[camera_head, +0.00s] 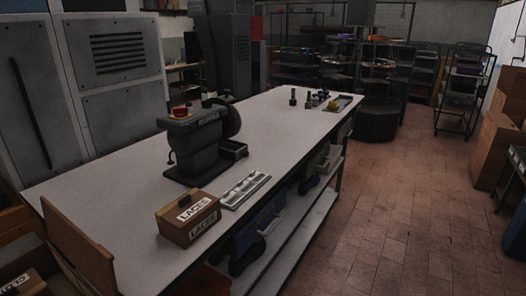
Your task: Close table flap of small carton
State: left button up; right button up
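A small brown carton (174,229) stands on the near end of the white worktable (115,185). White labels reading LACES are on its top and its front. Its top looks flat or nearly so; I cannot tell from here whether a flap stands slightly raised. Neither of my grippers is in view.
A dark press machine (192,152) with a red button stands behind the carton. A light tray (245,190) lies right of the carton. A brown upright board (75,243) rises at the table's left end. Another labelled carton (35,286) is at bottom left. The floor (390,220) to the right is clear.

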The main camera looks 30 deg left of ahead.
aim_at(93, 261)
jog(key=i+u, duration=0.1)
jog(key=i, duration=0.6)
jog(key=i+l+u, duration=0.1)
jog(key=i, duration=0.6)
jog(key=i+l+u, duration=0.15)
jog(key=i, duration=0.55)
jog(key=i+l+u, duration=0.1)
jog(key=u, duration=3.55)
